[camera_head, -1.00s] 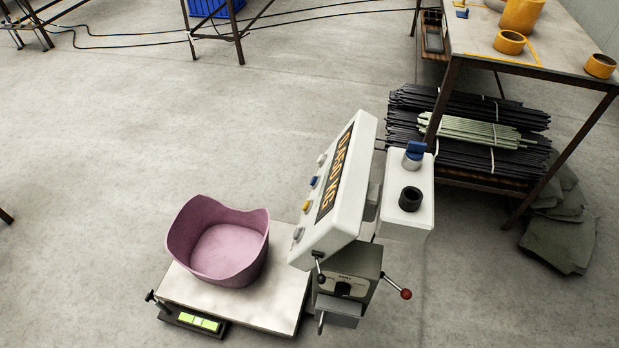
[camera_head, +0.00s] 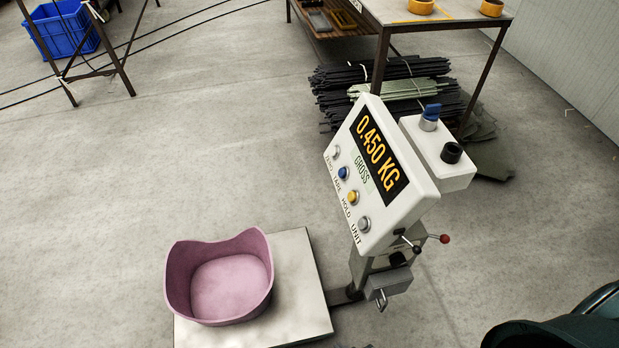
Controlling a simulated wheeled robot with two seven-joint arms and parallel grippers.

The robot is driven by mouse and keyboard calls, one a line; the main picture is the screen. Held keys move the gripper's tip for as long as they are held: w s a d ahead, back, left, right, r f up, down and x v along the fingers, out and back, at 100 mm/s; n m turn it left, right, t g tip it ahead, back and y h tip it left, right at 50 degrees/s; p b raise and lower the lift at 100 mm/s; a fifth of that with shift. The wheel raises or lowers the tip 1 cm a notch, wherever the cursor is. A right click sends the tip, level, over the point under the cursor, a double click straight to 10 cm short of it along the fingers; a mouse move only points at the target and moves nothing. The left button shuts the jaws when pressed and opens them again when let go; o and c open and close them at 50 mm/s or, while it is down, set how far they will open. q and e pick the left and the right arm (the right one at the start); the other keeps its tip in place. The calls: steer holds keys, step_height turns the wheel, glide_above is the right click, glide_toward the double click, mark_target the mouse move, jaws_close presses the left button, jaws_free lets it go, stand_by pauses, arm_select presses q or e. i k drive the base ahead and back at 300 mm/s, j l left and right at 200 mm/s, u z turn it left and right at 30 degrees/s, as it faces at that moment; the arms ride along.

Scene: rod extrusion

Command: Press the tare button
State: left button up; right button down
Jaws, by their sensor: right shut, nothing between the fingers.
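The scale's indicator head (camera_head: 395,222) stands tilted on a post, its face toward the left. Its display (camera_head: 378,154) reads 0.450 KG, with GROSS beneath. Along the face sit a white ZERO button (camera_head: 335,152), the blue TARE button (camera_head: 343,173), a yellow HOLD button (camera_head: 352,197) and a grey UNIT button (camera_head: 364,224). Nothing touches them. A pink tub (camera_head: 222,283) rests on the pale weighing platform (camera_head: 302,285). My right gripper (camera_head: 560,332) shows only as a dark shape cut off at the bottom right corner, well apart from the indicator; its fingertips are hidden. My left gripper is out of view.
A side box (camera_head: 440,160) with a blue selector and a black knob adjoins the indicator. A red-tipped lever (camera_head: 444,239) sticks out below. Bundled rods (camera_head: 390,85) lie under a worktable (camera_head: 450,14) behind. A blue crate (camera_head: 65,30) stands far left.

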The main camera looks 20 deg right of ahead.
mark_target(342, 173)
steer(key=j+z, duration=0.15)
steer(key=j, duration=0.55)
steer(key=j+z, duration=0.2)
steer(key=j, duration=0.5)
steer(key=k, duration=0.05)
